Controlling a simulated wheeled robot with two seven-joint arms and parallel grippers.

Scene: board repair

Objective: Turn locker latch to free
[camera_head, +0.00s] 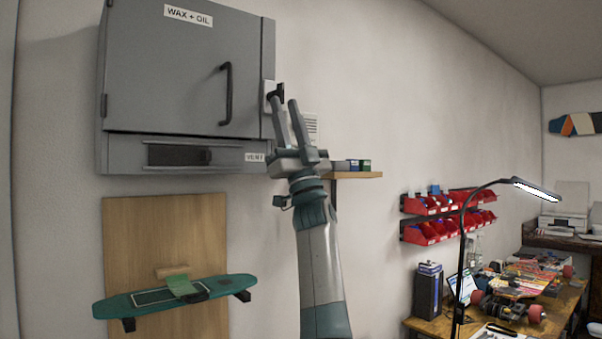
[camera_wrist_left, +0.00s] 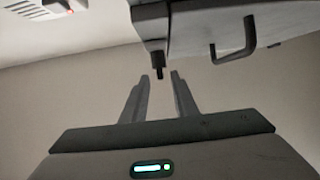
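The grey locker (camera_head: 180,70) labelled "WAX + OIL" hangs on the wall at the upper left, its door closed against the body. Its dark latch (camera_head: 276,90) sits on a light plate at the locker's right side, partly hidden by my gripper. In the left wrist view the latch (camera_wrist_left: 158,65) is a short dark peg hanging from the locker's edge. My left gripper (camera_head: 284,102) is open and raised to the latch. In the left wrist view its fingertips (camera_wrist_left: 160,76) stand apart on either side of the peg's end; contact cannot be told. My right gripper is not in view.
A black door handle (camera_head: 227,94) stands out left of the latch. A small wooden shelf (camera_head: 352,175) with boxes is close right of my gripper. A teal skateboard (camera_head: 215,286) hangs below the locker. Red bins (camera_head: 430,232), a lamp and a workbench are farther right.

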